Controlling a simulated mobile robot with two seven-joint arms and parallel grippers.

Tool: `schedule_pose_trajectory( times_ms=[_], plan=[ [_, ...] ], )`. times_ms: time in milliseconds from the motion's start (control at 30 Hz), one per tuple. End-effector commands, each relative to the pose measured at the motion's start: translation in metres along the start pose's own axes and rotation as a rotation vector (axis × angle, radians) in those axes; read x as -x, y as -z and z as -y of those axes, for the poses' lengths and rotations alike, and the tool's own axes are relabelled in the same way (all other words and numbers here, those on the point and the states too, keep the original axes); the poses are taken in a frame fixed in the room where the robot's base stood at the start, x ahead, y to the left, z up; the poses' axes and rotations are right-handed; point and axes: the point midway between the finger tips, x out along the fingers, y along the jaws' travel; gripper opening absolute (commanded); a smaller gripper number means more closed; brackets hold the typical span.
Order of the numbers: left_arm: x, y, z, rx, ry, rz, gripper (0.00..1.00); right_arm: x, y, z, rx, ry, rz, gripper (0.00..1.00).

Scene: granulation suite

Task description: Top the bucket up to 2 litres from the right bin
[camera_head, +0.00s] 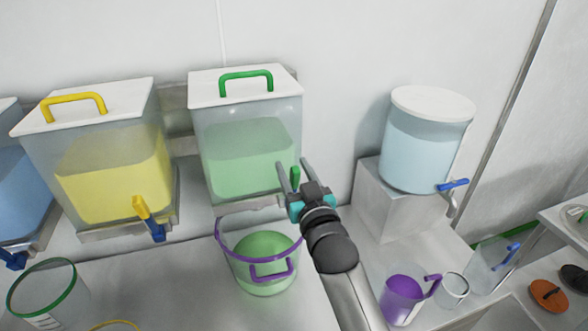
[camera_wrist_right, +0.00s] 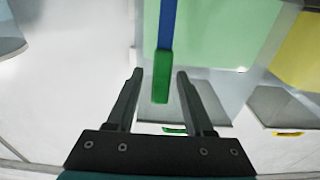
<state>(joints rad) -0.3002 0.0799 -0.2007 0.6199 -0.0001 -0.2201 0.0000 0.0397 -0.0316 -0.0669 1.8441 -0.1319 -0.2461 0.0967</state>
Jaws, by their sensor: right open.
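The right bin (camera_head: 247,155) is a clear box with a white lid, a green handle and green liquid. Its tap lever (camera_head: 295,176) has a green tip, and in the right wrist view this green lever (camera_wrist_right: 160,85) lies between my fingers. My right gripper (camera_head: 293,166) is open at the lever, one finger on each side with gaps showing. The tap's outlet is hidden behind the gripper. The bucket (camera_head: 228,256), clear with a purple rim and handle, stands below the bin's front and holds green liquid. Its graduations cannot be read. My left gripper is not in view.
A yellow-filled bin (camera_head: 110,170) and a blue-filled bin (camera_head: 20,190) stand to the left. A green-rimmed bucket (camera_head: 45,300) is at the lower left. A round water container (camera_head: 427,150) stands on a block at right, with a purple jug (camera_head: 400,300) below it.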

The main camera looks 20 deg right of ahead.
Motion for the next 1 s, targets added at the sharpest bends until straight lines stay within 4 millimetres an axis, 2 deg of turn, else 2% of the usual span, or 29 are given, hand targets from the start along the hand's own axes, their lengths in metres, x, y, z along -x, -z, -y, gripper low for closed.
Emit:
schedule_pose_trajectory(
  times_ms=[267,1000],
  plan=[
    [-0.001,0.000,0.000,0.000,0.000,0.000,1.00,0.012,-0.002,0.000,0.000,0.000,0.002,0.53],
    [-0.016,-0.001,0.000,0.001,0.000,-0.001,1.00,0.128,-0.002,0.000,0.000,0.001,0.003,0.53]
  ],
)
